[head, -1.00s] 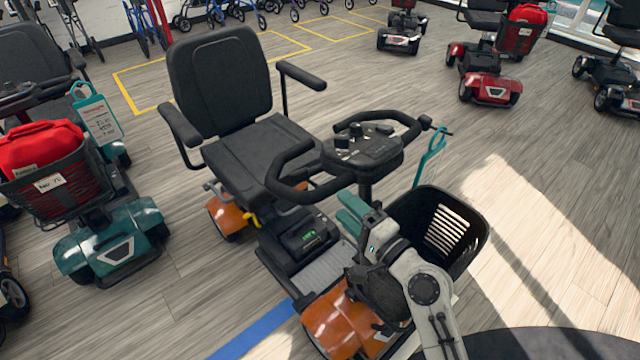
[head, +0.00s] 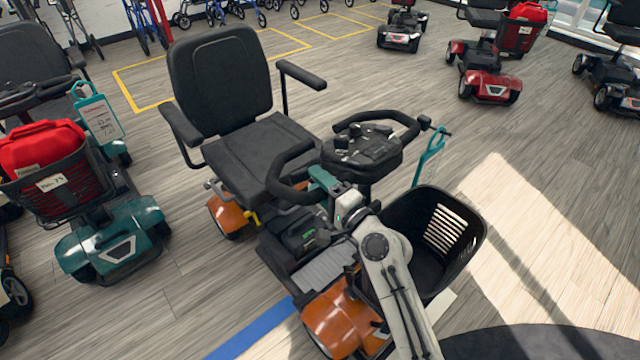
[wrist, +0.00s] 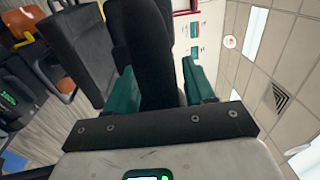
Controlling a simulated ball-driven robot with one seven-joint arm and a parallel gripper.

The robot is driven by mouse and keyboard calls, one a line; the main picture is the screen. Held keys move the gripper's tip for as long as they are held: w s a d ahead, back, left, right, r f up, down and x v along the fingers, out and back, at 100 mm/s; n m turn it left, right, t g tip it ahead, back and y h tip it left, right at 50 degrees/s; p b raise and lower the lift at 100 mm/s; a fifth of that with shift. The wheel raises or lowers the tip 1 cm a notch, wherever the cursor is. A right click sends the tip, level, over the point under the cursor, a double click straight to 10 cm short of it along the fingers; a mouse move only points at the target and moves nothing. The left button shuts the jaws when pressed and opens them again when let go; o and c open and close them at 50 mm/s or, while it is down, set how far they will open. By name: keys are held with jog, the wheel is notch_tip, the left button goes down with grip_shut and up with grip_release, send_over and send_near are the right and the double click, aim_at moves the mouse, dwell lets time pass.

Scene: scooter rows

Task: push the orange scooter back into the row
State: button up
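The orange scooter (head: 335,322) stands mid-picture in the head view, with a black seat (head: 222,85), orange wheel covers and a black front basket (head: 462,225). Its front end lies over the blue floor line (head: 252,329). My gripper (head: 322,181) is at the left side of its black looped handlebar (head: 282,165). In the wrist view, my gripper's two teal fingers (wrist: 160,90) stand well apart, with a black bar (wrist: 150,50) of the handlebar between them. A thin gap shows beside the right finger, so the gripper looks open around the bar. My arm hides part of the scooter's front.
A teal scooter (head: 115,245) with a red bag (head: 40,148) in its basket stands to the left. A yellow floor outline (head: 140,107) lies behind the orange scooter. The sunlit floor to the right is clear.

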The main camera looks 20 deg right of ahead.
grip_shut()
dwell(0.3)
jog(key=shift+w, duration=0.15)
